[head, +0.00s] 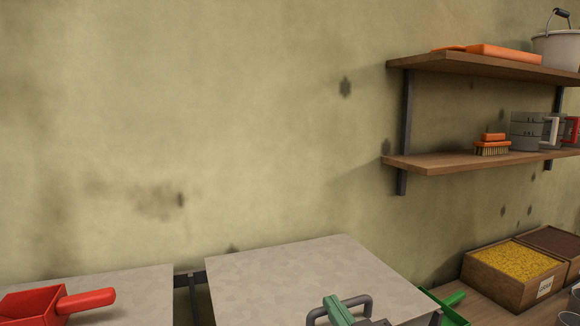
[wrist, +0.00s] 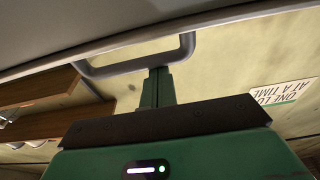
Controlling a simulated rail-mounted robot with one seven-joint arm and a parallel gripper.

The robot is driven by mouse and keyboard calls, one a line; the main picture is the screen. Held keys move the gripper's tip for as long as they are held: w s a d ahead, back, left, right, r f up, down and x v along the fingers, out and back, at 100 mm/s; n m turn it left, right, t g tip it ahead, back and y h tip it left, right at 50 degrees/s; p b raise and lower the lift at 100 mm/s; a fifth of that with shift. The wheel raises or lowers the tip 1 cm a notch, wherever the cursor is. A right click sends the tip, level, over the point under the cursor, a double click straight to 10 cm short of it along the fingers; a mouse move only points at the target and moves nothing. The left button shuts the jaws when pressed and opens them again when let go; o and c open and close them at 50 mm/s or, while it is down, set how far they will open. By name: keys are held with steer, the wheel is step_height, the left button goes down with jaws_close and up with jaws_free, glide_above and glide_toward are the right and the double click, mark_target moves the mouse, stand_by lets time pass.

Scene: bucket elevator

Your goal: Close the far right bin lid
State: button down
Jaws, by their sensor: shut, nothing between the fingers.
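A pale grey lid (head: 290,265) lies at the bottom middle of the head view, with a dark grey loop handle (head: 365,300) at its near side. I cannot tell from this view whether it is fully down. My green gripper (head: 333,308) is at this handle, its fingers together and empty. In the wrist view the shut fingertips (wrist: 156,80) overlap the handle bar (wrist: 120,67), beside the lid's dark edge (wrist: 140,33). I cannot tell whether they touch the bar. The bin below is hidden.
A second pale lid (head: 140,285) lies to the left, with a red scoop (head: 40,303) on it. A green scoop (head: 446,306) and a box of yellow grain (head: 515,270) are at the right. A two-tier wooden shelf (head: 440,160) hangs above them.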

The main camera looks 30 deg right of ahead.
step_height(320, 180, up, 5)
steer(key=p, duration=0.3)
steer(key=s+a+f, duration=0.1)
steer(key=s+f, duration=0.1)
steer(key=s, duration=0.7)
steer(key=shift+f, duration=0.25)
steer(key=a+r+n+t+y, duration=0.1)
steer(key=a+r, duration=0.4)
steer(key=a, duration=0.3)
steer(key=a+r+n+t, duration=0.1)
steer(key=a+r, duration=0.4)
steer(key=a, duration=0.2)
steer(key=s+a+r+t+y, duration=0.1)
steer(key=s+a+r+t, duration=0.1)
steer(key=s+a+r, duration=0.4)
steer(key=s+a+r+t, duration=0.1)
steer(key=s+a+r, duration=0.1)
steer(key=a+r, duration=0.45)
step_height(320, 180, up, 31)
steer(key=m+p, duration=0.1)
steer(key=p, duration=3.2)
steer(key=shift+w+a+f, duration=0.15)
steer(key=shift+w+a, duration=0.25)
steer(key=shift+w, duration=0.05)
steer(key=shift+f, duration=0.1)
